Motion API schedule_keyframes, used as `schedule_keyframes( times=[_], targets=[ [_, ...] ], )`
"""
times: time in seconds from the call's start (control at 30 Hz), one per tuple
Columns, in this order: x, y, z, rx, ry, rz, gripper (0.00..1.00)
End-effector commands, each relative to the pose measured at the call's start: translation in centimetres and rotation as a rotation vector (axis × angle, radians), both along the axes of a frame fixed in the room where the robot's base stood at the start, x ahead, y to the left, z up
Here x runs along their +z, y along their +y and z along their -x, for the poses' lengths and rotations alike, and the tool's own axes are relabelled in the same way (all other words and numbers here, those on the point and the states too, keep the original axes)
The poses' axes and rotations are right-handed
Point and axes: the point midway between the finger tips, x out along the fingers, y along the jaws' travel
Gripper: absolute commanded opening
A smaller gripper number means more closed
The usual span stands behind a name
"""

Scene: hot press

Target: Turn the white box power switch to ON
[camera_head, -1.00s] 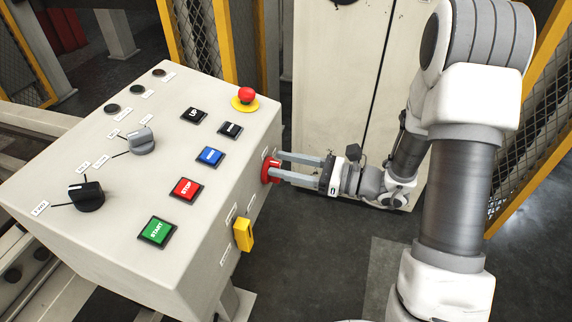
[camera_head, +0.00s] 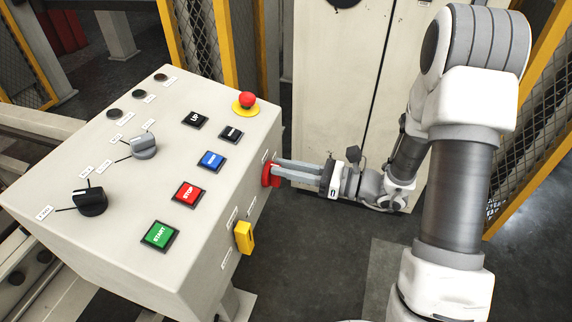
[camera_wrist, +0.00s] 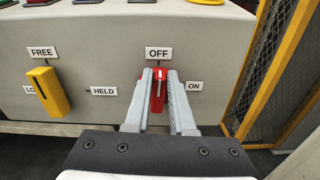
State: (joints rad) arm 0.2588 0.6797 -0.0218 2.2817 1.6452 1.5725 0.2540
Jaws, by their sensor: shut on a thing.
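The white control box (camera_head: 195,268) has a red power switch (camera_head: 266,174) on its side face. In the wrist view the red switch (camera_wrist: 159,88) stands nearly upright, its white mark at the top towards the OFF label (camera_wrist: 158,53). The ON label (camera_wrist: 194,86) is to its right. My gripper (camera_head: 276,169) reaches in from the right in the head view. Its two fingers (camera_wrist: 160,80) are shut on the switch, one on each side. The fingers hide part of the switch's sides.
A yellow switch (camera_wrist: 48,92) with FREE (camera_wrist: 43,52) and HELD (camera_wrist: 104,91) labels is left of the red one. The box top carries buttons, black and grey knobs and a red emergency stop (camera_head: 247,99). A yellow-framed mesh fence (camera_wrist: 268,70) stands to the right.

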Motion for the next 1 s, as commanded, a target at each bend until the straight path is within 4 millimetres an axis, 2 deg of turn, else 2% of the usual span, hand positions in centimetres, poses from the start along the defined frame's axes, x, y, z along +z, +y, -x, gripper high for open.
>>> schedule_keyframes(
  times=[0.4,1.0],
  targets=[
    [0.3,-0.4,-0.8,-0.002,0.324,-0.116,0.0],
    [-1.0,-0.8,-2.0,-0.001,0.86,-0.31,0.0]
  ],
)
